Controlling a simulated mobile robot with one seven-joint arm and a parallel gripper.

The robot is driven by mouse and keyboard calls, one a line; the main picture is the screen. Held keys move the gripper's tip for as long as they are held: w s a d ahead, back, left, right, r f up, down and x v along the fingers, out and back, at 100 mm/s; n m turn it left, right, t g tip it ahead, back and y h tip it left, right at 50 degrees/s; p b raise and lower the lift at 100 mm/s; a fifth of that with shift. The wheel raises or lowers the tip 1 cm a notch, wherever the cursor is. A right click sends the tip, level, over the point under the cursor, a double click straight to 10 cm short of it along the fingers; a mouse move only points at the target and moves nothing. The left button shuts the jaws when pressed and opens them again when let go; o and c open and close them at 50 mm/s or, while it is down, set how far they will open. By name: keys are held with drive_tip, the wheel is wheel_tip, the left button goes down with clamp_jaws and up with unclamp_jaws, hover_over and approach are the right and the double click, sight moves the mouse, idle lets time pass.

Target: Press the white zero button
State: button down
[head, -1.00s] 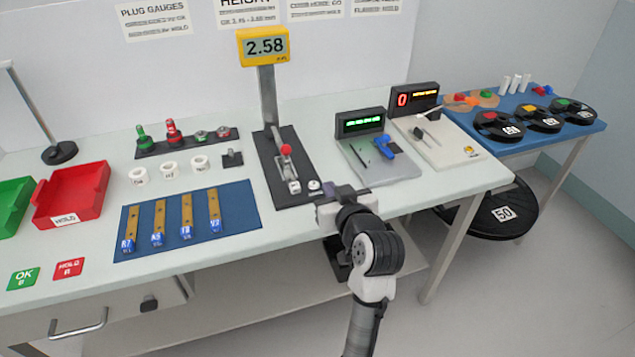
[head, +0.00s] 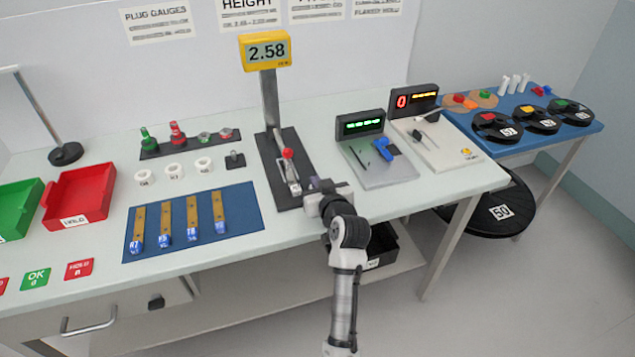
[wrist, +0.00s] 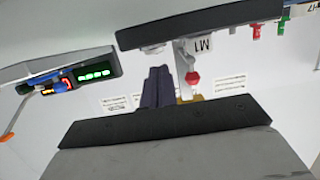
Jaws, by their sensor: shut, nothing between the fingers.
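The height gauge stands at the middle of the bench, with a dark base (head: 276,165), a yellow display (head: 265,52) reading 2.58 and a red-knobbed lever (head: 288,154). My gripper (head: 319,186) is shut and empty at the base's front right corner. It hides the white zero button in the head view. In the wrist view, a small white round piece (wrist: 153,49), seemingly the button, shows on the base beside the block marked M1 (wrist: 203,45). My dark fingers (wrist: 158,72) appear just below it in that picture; I cannot tell whether they touch it.
A blue mat (head: 240,210) with several brass strips lies left of the gauge. A grey plate fixture (head: 385,172) with a blue part and green-lit display stands to the right. A red tray (head: 80,195) is at far left. A black bin (head: 382,246) sits below the bench.

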drive_tip(key=shift+f, duration=0.45)
